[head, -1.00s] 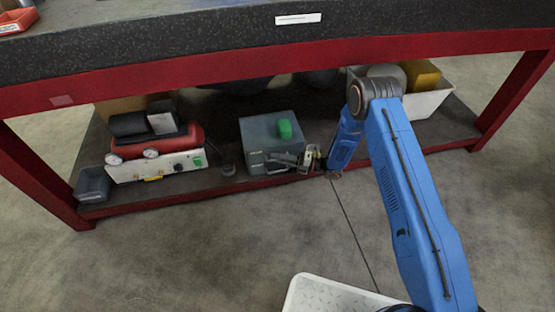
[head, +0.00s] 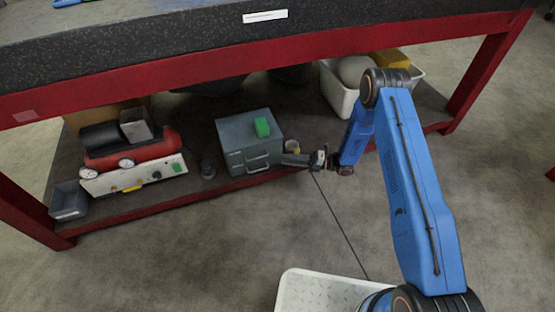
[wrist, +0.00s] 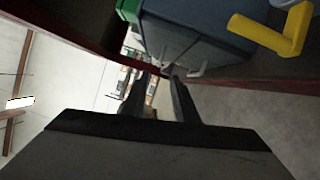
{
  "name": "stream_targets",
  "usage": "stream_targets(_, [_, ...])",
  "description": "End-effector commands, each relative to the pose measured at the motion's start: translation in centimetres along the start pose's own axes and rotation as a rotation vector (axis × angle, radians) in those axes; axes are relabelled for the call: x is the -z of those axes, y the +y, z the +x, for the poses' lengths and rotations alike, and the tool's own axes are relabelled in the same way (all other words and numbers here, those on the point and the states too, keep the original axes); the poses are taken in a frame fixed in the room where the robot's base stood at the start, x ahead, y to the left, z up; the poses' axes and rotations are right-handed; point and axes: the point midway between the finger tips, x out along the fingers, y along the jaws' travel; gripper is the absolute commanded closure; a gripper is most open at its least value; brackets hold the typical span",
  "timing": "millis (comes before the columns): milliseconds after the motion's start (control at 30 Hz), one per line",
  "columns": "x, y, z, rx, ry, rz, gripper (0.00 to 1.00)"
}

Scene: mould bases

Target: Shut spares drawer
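A grey two-drawer cabinet (head: 232,133) stands on the bench's lower shelf. Which one is the spares drawer I cannot read. My gripper (head: 287,159) is just right of the cabinet's front, apart from the handles as far as I can tell. In the wrist view, the cabinet (wrist: 190,35) and a handle (wrist: 195,70) lie beyond the fingers (wrist: 157,76). The fingers are apart with nothing between them.
A green block (head: 262,127) sits on the cabinet. A yellow object (wrist: 280,30) is close to the gripper on the right in the wrist view. A red compressor (head: 130,152) stands left, a white bin (head: 338,92) right.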

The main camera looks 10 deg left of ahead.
Motion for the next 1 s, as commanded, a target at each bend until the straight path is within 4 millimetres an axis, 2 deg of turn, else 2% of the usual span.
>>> stream_targets(100, [-0.1, 0.0, -1.6, 0.000, -0.001, 0.000, 0.74])
stream_targets(300, [0.0, 0.0, -2.8, 0.000, 0.000, 0.000, 0.74])
stream_targets(867, [-0.1, 0.1, -2.8, 0.002, -0.001, -0.001, 0.74])
stream_targets(1000, [-1.4, 1.0, -2.9, 0.036, -0.021, -0.002, 0.74])
